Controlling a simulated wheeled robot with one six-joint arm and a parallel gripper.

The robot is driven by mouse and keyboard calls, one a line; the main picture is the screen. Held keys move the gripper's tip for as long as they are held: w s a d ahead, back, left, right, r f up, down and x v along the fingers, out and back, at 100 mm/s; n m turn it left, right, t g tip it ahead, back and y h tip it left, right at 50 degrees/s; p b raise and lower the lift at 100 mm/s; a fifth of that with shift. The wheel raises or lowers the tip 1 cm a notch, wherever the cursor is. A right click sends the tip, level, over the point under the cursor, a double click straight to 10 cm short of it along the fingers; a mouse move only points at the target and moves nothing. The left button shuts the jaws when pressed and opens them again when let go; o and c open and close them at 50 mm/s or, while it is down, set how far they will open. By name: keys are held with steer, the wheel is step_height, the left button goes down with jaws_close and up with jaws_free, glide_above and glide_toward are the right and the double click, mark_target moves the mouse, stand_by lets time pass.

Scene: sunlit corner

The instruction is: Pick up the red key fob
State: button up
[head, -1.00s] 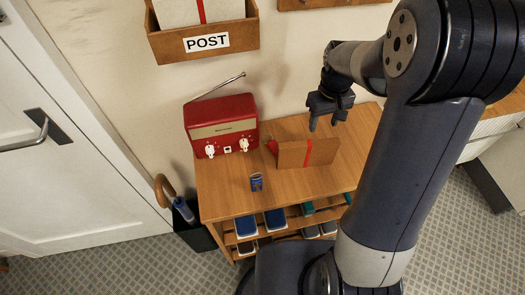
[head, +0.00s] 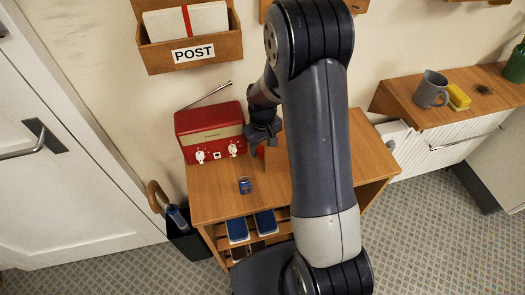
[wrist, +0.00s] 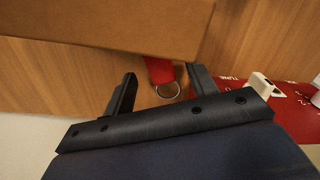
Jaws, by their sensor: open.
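The red key fob (wrist: 159,69) is a red strap with a metal ring, lying on the wooden cabinet top (wrist: 60,80) in the wrist view. Part of it is hidden under the edge of a brown box (wrist: 120,22). My gripper (wrist: 164,76) is open, with one finger on each side of the strap and ring and nothing held. In the head view my gripper (head: 264,143) is just right of the red radio, above the cabinet's back part. A small bit of the red fob (head: 259,152) shows below it there.
The red radio (head: 209,133) stands close left of my gripper. A small blue tin (head: 245,186) stands near the cabinet's front. My arm hides most of the box in the head view. A POST rack (head: 190,55) hangs on the wall above.

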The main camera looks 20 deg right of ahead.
steer(key=shift+f, duration=0.85)
steer(key=c, duration=1.1)
steer(key=shift+c, duration=0.3)
steer(key=shift+r, duration=0.1)
step_height(320, 180, up, 12)
steer(key=s+b, duration=0.4)
steer(key=s, duration=1.4)
steer(key=shift+b, duration=0.3)
